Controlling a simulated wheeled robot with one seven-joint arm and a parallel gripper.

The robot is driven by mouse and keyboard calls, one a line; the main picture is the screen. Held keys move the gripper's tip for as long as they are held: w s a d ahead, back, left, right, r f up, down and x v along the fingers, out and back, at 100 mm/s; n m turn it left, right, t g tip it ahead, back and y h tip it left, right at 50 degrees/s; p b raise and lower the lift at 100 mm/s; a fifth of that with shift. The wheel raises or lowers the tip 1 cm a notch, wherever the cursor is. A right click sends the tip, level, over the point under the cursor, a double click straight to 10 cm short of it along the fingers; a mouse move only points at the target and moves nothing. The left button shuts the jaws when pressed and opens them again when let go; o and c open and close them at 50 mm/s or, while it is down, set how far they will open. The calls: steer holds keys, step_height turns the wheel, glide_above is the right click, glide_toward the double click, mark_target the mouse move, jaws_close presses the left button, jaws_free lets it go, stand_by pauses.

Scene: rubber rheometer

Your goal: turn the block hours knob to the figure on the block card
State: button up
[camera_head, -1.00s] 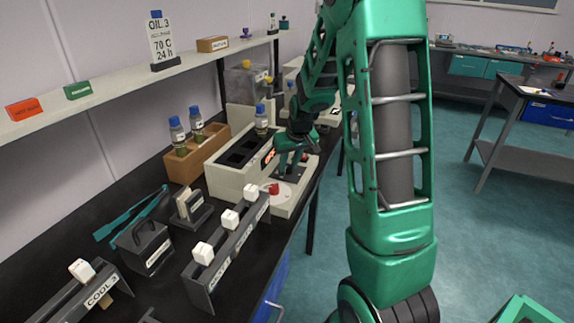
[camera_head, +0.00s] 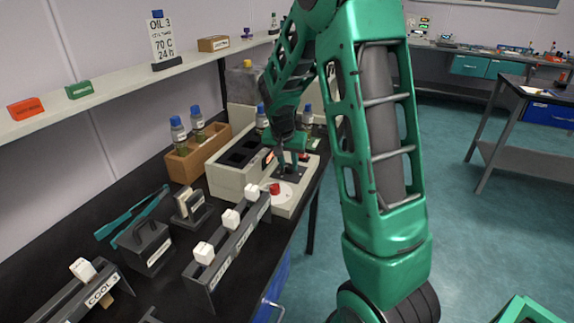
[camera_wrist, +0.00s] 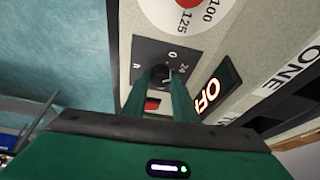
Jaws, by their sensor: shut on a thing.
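The block card (camera_head: 162,38), reading OIL 3, 70 C, 24 h, stands on the wall shelf at the upper left. The heating block (camera_head: 228,182) is a pale box with dark wells on the bench. In the wrist view, its dark dial plate (camera_wrist: 147,50) carries figures, 0 and 24 among them. The dark hours knob (camera_wrist: 161,74) sits on this plate, between my gripper's two green fingers. My gripper (camera_wrist: 163,79) is shut on it. The fingers partly hide the knob, and I cannot tell exactly which figure its mark points to. The head view shows my gripper (camera_head: 290,170) low at the block's front.
A white dial with a red knob (camera_head: 275,188) lies beside the dark plate. A lit display (camera_wrist: 215,92) and a red switch (camera_wrist: 152,104) are close to my fingers. A rack with white blocks (camera_head: 230,250) stands nearer, and a wooden bottle box (camera_head: 183,167) is left of the block.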

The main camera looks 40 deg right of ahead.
steer(key=shift+w+a+m+g, duration=0.2)
steer(key=shift+m+g, duration=0.1)
steer(key=shift+m, duration=0.5)
steer(key=o, duration=1)
steer(key=shift+o, duration=0.2)
steer(key=shift+s+d, duration=0.1)
steer(key=shift+r, duration=0.15)
steer(key=v, duration=1)
steer(key=shift+a+r, duration=0.2)
steer(key=shift+a, duration=0.1)
